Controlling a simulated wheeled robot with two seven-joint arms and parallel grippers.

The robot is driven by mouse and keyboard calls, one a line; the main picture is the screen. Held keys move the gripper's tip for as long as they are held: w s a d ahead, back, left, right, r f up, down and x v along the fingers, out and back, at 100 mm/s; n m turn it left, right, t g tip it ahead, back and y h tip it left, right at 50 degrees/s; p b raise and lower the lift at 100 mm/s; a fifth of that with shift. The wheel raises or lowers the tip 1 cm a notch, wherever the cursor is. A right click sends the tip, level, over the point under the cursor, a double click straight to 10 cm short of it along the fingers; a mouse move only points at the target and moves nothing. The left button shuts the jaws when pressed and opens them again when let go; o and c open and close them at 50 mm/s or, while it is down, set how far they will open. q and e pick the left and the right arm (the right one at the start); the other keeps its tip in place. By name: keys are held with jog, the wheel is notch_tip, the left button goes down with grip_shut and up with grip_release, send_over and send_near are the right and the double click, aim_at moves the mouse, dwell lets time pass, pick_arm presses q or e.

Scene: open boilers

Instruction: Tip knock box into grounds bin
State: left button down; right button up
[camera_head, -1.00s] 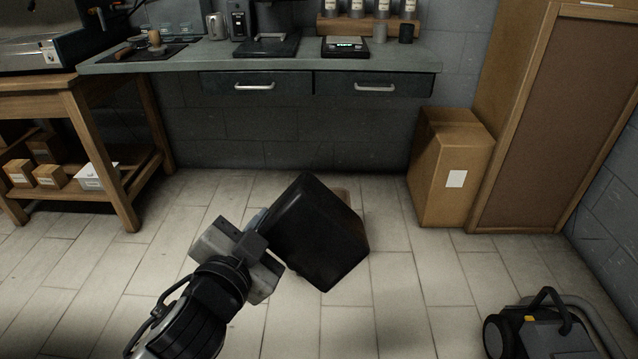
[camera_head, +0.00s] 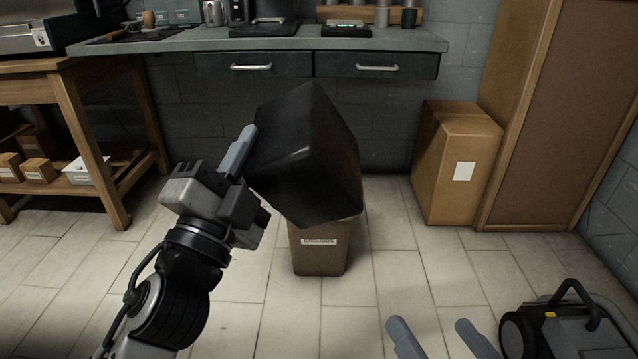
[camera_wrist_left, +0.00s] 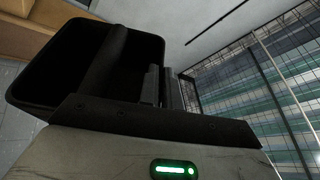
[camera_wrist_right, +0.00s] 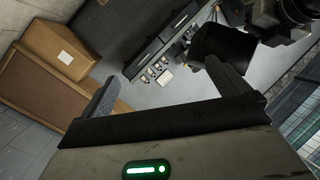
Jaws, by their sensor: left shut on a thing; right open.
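The knock box (camera_head: 305,155) is a large black box, held tilted over the floor in the head view. My left gripper (camera_head: 245,150) is shut on its left side. In the left wrist view the dark open inside of the knock box (camera_wrist_left: 85,62) shows, with a bar across it. The brown grounds bin (camera_head: 320,258), with a white label, stands upright on the floor below and partly behind the box, which hides most of its rim. My right gripper (camera_head: 432,335) is open and empty at the bottom of the head view; its fingers also show in the right wrist view (camera_wrist_right: 168,92).
A counter (camera_head: 270,42) with two drawers runs along the back wall. A wooden shelf table (camera_head: 95,140) stands left. A cardboard box (camera_head: 455,165) and a tall wooden cabinet (camera_head: 535,120) stand right. A black vacuum (camera_head: 560,325) is at bottom right.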

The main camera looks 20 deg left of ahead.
pick_arm(q)
jog(key=shift+r+m+t+h+b, duration=0.3)
jog(key=shift+m+t+h+b, duration=0.15)
jog(key=shift+m+b, duration=0.3)
jog(key=shift+r+m+t+h+b, duration=0.15)
jog(key=shift+m+t+h+b, duration=0.1)
jog(key=shift+m+h+b, duration=0.55)
jog(key=shift+r+m+h+b, duration=0.2)
jog(key=shift+m+h+b, duration=0.45)
jog(key=shift+m, duration=0.1)
jog(key=shift+r+m+h+b, duration=0.25)
jog(key=shift+m+h+b, duration=0.45)
jog(key=shift+m+h, duration=0.3)
jog(key=shift+t, duration=0.3)
jog(key=shift+r, duration=0.1)
pick_arm(e)
notch_tip(320, 180, up, 11)
jog(key=n+t+y, duration=0.4)
jog(key=n+y, duration=0.3)
jog(key=n, duration=0.3)
jog(key=shift+w+d+f+n+t, duration=0.15)
jog(key=shift+w+d+n+t, duration=0.15)
jog(key=shift+w+d, duration=0.1)
